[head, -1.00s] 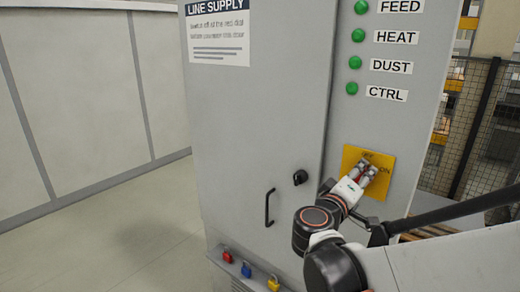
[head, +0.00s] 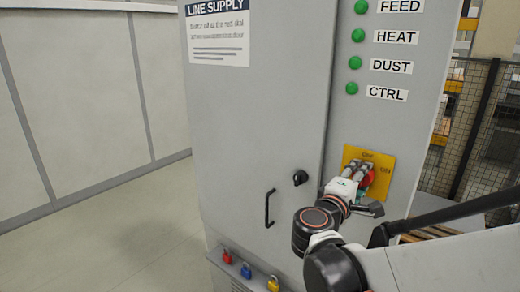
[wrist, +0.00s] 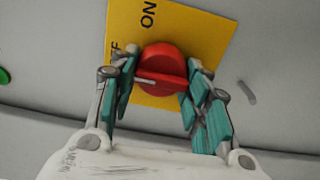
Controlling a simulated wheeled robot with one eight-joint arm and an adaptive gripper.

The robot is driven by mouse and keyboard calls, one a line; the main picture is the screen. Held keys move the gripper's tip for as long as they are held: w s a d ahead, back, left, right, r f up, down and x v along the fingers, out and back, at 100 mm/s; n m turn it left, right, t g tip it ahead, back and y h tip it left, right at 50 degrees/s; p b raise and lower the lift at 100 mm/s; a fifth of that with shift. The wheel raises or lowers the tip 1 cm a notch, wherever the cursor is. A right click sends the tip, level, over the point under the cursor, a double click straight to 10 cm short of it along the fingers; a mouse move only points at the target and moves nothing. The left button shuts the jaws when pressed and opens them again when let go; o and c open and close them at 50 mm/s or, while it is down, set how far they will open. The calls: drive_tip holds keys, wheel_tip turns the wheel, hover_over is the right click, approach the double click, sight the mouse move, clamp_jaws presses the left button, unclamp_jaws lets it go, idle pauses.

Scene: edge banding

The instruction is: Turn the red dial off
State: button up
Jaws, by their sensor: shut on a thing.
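The red dial (wrist: 163,66) sits on a yellow plate (wrist: 205,32) marked ON and, partly hidden, OFF. In the wrist view its white pointer line lies level, towards the side with the OFF lettering. My gripper (wrist: 158,85) has one finger on each side of the dial's grip and is closed on it. In the head view the gripper (head: 360,172) is at the yellow plate (head: 384,160) on the grey cabinet, with some of the red dial (head: 368,179) showing beside the fingers.
The cabinet door has a black handle (head: 268,207) and a black knob (head: 300,178). Green lamps (head: 354,63) beside the FEED, HEAT, DUST and CTRL labels are above the plate. Several coloured padlocks (head: 246,270) hang on a low ledge. Floor at left is clear.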

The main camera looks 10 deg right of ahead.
drive_tip(key=shift+s+a, duration=0.1)
drive_tip(key=shift+a, duration=0.1)
drive_tip(key=o, duration=1.1)
drive_tip(key=shift+c, duration=0.2)
drive_tip(key=v, duration=1.1)
drive_tip(key=shift+a, duration=0.2)
drive_tip(key=shift+s, duration=0.1)
